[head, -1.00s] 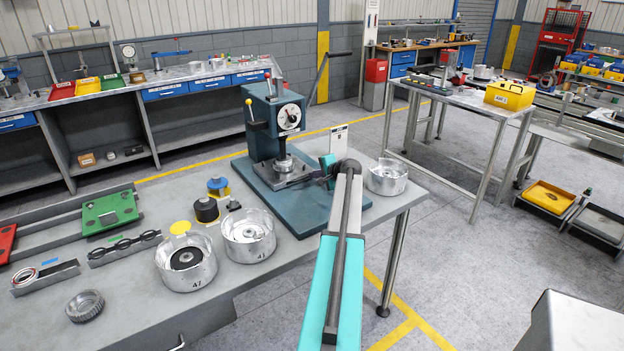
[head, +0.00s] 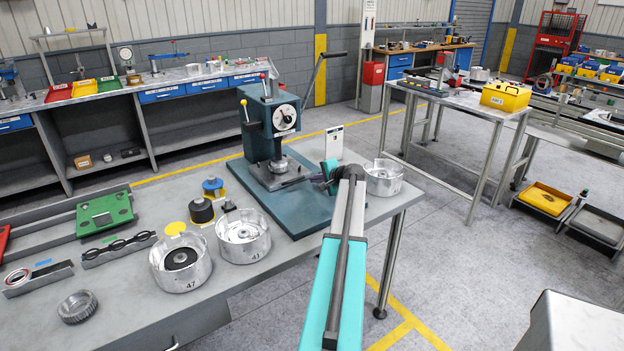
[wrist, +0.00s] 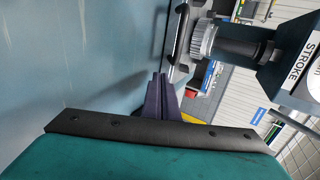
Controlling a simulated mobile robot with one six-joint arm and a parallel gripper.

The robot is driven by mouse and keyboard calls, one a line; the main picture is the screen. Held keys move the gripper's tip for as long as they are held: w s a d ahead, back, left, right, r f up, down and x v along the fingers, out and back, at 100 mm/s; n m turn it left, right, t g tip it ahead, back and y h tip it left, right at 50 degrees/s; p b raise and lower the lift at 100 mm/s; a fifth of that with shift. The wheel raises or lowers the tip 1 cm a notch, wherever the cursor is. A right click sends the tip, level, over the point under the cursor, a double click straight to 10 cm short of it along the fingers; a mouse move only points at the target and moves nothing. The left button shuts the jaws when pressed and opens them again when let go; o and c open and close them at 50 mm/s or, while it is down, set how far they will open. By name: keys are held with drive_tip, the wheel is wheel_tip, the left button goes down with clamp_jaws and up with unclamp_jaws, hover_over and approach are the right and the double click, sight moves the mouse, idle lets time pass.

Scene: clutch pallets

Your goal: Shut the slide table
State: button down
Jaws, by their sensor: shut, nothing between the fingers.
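The slide table (head: 273,174) is a grey metal plate under the ram of the teal press (head: 262,125), low over the press's base plate (head: 297,215). Its near side, towards my gripper, is partly hidden. In the wrist view a grey metal edge (wrist: 178,45) with dark parts beside it shows beyond my fingertips. My gripper (head: 318,180) is over the base plate, just right of the slide table. In the wrist view its purple fingers (wrist: 161,90) are together and empty, pointing at the slide table. I cannot tell whether they touch it.
Two metal clutch drums marked 47 (head: 181,262) and 41 (head: 243,236) stand left of the base plate. Another drum (head: 384,178) stands right of it, close to my arm. A white label card (head: 334,142) stands behind my gripper.

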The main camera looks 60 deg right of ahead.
drive_tip(key=b+v, duration=0.2)
drive_tip(key=v, duration=0.7)
drive_tip(key=shift+s+a+r, duration=0.1)
drive_tip(key=shift+s, duration=0.3)
